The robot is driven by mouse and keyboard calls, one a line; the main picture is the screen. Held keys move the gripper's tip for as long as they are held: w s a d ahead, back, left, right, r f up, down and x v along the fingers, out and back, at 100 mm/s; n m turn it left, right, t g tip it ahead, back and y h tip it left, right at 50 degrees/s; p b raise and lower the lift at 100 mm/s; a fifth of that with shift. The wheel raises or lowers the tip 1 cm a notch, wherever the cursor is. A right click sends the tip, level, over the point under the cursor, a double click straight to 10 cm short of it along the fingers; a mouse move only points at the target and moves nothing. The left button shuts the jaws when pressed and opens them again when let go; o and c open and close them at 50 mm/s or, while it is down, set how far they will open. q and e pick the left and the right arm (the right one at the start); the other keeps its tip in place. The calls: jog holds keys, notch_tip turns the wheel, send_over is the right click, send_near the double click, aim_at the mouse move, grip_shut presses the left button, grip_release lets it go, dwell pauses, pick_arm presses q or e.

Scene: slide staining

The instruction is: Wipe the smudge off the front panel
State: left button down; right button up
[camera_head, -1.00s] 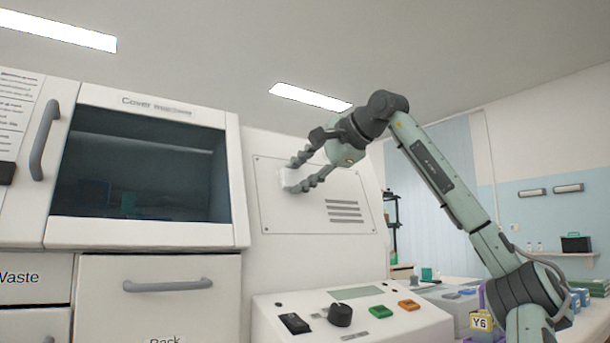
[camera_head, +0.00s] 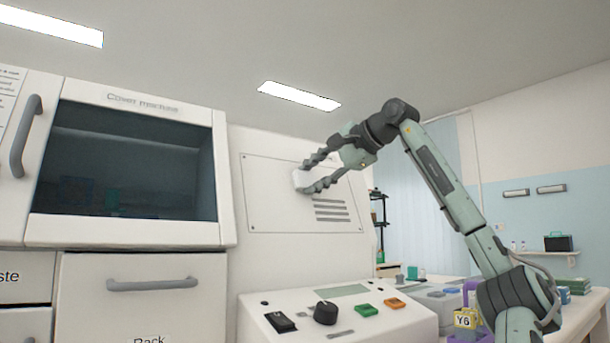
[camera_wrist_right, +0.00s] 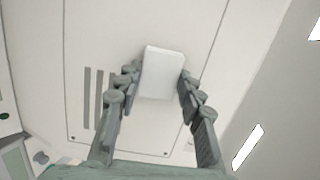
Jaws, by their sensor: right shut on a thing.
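The front panel (camera_head: 270,205) is a pale plate with small corner screws and dark vent slots, set in the machine's white wall. My right gripper (camera_head: 304,180) is at the panel, above the slots. It is shut on a white block (camera_wrist_right: 163,72), which looks like a wiping pad and lies against or very close to the panel. The same block shows small between the fingertips in the head view (camera_head: 299,179). I see no clear smudge; the block and fingers hide part of the panel. My left gripper is not in view.
A cover machine with a dark window (camera_head: 125,165) stands at the left, with a handled drawer (camera_head: 150,285) below. A control console (camera_head: 340,315) with a knob and coloured buttons juts out below the panel.

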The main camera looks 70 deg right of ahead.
aim_at(277, 180)
jog(key=shift+s+d, duration=0.25)
jog(key=shift+d, duration=0.2)
jog(key=shift+w+a, duration=0.7)
jog(key=shift+a, duration=0.4)
jog(key=shift+w+a, duration=0.65)
jog(key=shift+a, duration=0.45)
jog(key=shift+w+a, duration=0.7)
jog(key=shift+a, duration=0.4)
jog(key=v, duration=0.6)
jog(key=shift+w+a+b, duration=0.15)
jog(key=shift+a+b, duration=0.15)
jog(key=shift+a, duration=0.1)
jog(key=v, duration=0.3)
jog(key=shift+w+a, duration=0.15)
jog(key=shift+a, duration=0.05)
